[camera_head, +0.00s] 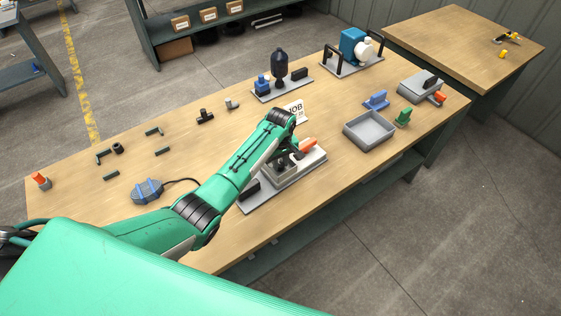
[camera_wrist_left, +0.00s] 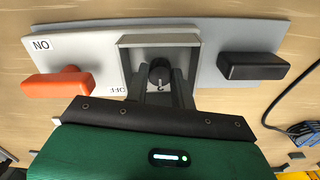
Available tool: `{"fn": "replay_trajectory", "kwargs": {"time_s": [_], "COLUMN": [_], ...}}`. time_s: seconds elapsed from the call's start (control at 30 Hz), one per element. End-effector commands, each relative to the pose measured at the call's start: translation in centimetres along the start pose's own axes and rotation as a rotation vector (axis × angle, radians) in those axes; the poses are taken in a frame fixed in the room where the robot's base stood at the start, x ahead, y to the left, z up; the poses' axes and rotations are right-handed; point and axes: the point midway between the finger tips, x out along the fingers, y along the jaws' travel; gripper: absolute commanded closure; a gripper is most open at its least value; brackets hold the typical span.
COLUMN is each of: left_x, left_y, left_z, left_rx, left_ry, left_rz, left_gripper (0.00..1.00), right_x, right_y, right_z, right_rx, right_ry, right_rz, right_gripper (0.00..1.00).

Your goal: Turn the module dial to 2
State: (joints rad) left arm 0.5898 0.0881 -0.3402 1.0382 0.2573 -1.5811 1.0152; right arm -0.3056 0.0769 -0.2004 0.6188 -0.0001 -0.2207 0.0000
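The module (camera_head: 314,158) is a grey unit on a plate near the front edge of the bench. In the left wrist view its black dial (camera_wrist_left: 160,73) sits in a grey recessed housing (camera_wrist_left: 163,39), with a small mark like a 2 below it. My left gripper (camera_wrist_left: 161,84) reaches into the recess, one finger on each side of the dial; I cannot tell whether they touch it. In the head view my left gripper (camera_head: 285,158) is over the module and hides the dial. My right gripper is not in view.
An orange lever (camera_wrist_left: 58,84) with ON and OFF labels is left of the recess. A black block (camera_wrist_left: 253,66) is right of it. A grey tray (camera_head: 370,131) stands to the right on the bench, a blue cabled device (camera_head: 148,190) to the left. Small black fittings lie at the back left.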

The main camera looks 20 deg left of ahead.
Motion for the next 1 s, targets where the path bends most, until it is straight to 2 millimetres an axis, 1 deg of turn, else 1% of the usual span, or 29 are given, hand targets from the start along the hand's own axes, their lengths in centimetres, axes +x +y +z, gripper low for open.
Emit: {"fn": "replay_trajectory", "kwargs": {"time_s": [0.03,0.07,0.27,0.47,0.67,1.0], "left_x": [0.0,0.0,-0.1,-0.2,-0.4,-0.3], "left_y": [0.0,0.0,0.0,0.0,0.0,0.1], "left_z": [0.0,0.0,0.0,0.0,0.0,0.0], "left_rx": [0.0,0.0,0.01,0.072,0.208,0.527], "left_ry": [0.0,0.0,0.0,0.0,-0.001,0.0], "left_rz": [0.0,0.0,0.0,-0.001,-0.001,0.0], "left_gripper": [0.94,0.98,0.98,0.98,0.98,0.98], "right_x": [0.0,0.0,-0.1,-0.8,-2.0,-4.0], "right_y": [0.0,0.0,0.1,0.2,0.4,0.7], "right_z": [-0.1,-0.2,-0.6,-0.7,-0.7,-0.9], "right_rx": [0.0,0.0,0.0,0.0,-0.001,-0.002], "right_ry": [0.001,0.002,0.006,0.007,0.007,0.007], "right_rz": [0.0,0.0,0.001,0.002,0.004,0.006], "right_gripper": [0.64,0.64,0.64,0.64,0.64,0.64]}}
